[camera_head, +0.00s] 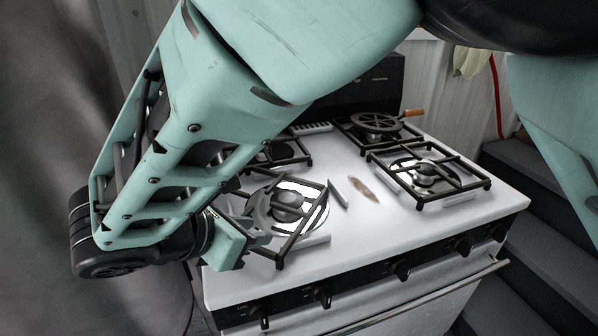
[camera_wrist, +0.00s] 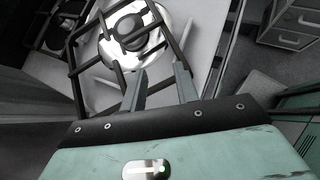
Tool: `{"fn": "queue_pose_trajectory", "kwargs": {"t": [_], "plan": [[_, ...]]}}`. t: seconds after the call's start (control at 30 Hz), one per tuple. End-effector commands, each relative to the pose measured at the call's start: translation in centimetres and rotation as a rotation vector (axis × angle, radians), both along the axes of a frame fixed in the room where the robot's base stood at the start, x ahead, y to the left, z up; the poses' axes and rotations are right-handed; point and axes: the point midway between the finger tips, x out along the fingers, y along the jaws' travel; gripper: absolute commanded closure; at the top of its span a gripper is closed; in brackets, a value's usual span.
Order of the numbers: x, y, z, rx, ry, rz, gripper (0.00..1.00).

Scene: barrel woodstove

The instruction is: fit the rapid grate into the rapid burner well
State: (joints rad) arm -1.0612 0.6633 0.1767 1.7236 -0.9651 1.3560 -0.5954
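The black grate (camera_head: 301,241) at the front-left burner, which I take for the rapid grate, sits askew over a round metal burner well (camera_head: 318,213) with a dark cap (camera_head: 288,203). In the wrist view the grate (camera_wrist: 170,42) crosses the bright well (camera_wrist: 108,50). My gripper (camera_head: 264,234) is low at the grate's near-left side. In the wrist view my gripper's fingers (camera_wrist: 160,70) stand apart, with a grate bar ending close to the right fingertip. I see nothing clamped between them. Whether they touch the grate is unclear. My arm hides part of the grate's left side.
Another grate (camera_head: 452,190) covers the front-right burner. A back-right grate (camera_head: 350,137) bears a round dark piece with a wooden handle (camera_head: 411,113). A grey bar (camera_head: 337,192) and a brownish patch (camera_head: 362,189) lie mid-stovetop. Knobs (camera_head: 401,270) line the front.

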Motion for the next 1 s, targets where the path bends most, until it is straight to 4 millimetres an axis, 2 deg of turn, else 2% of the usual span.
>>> {"fn": "queue_pose_trajectory", "kwargs": {"t": [0.03, 0.1, 0.2, 0.3, 0.4, 0.5, 0.63, 0.73, 1.0], "plan": [[-0.5, -3.2, 0.6, 0.095, 0.051, -0.116, 0.69], [-2.2, -7.0, 0.7, 0.236, 0.117, -0.292, 0.69], [-5.3, -11.4, 0.9, 0.436, 0.176, -0.562, 0.69], [-8.7, -14.8, 1.2, 0.627, 0.193, -0.849, 0.69], [-11.4, -17.1, 1.2, 0.793, 0.172, -1.116, 0.69], [-13.3, -18.7, 1.1, 0.919, 0.132, -1.332, 0.69], [-14.5, -19.8, 0.9, 1.018, 0.086, -1.501, 0.69], [-14.8, -20.0, 0.8, 1.047, 0.071, -1.551, 0.69], [-14.8, -20.0, 0.8, 1.048, 0.071, -1.555, 0.69]]}}
